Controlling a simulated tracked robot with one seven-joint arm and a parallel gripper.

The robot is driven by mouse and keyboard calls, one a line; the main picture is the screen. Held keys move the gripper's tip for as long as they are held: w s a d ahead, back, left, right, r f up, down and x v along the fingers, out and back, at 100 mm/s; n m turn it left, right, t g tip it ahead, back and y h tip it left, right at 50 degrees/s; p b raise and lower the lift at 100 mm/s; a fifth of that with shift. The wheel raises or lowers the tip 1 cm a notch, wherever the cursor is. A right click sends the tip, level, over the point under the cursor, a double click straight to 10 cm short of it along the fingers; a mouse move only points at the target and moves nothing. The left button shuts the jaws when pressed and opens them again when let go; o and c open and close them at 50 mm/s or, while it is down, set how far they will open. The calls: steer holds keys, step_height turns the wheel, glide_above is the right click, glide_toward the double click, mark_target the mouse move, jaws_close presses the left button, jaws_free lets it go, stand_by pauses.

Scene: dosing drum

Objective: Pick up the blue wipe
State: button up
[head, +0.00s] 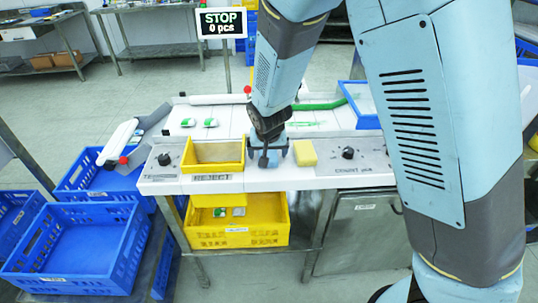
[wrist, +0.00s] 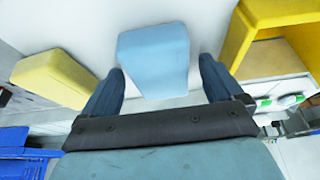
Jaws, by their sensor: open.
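The blue wipe (wrist: 153,60) is a light blue block on the white bench top. In the wrist view it lies ahead of my gripper (wrist: 160,85), roughly centred between the two dark fingers. My gripper is open and empty, and a gap shows between each finger and the wipe's sides. In the head view my gripper (head: 268,158) is low over the bench's front edge, beside the blue wipe (head: 281,147), which is largely hidden behind the fingers.
A yellow block (head: 305,153) lies close to the right of the wipe. A yellow reject bin (head: 213,155) stands close to the left. Control knobs (head: 348,153) sit on the front panel. A yellow crate (head: 240,225) is below the bench; blue crates (head: 75,250) stand at left.

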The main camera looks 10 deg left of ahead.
steer(key=c, duration=1)
steer(key=shift+r, duration=0.55)
step_height(320, 180, up, 3)
steer(key=shift+s+f, duration=0.15)
steer(key=s+d+r, duration=0.2)
steer(key=s+r, duration=0.1)
steer(key=s, duration=0.1)
steer(key=s+d+r, duration=0.2)
steer(key=s+r, duration=0.1)
steer(key=s, duration=0.1)
steer(key=s+d+r, duration=0.3)
steer(key=shift+s+r, duration=0.2)
steer(key=shift+s, duration=0.2)
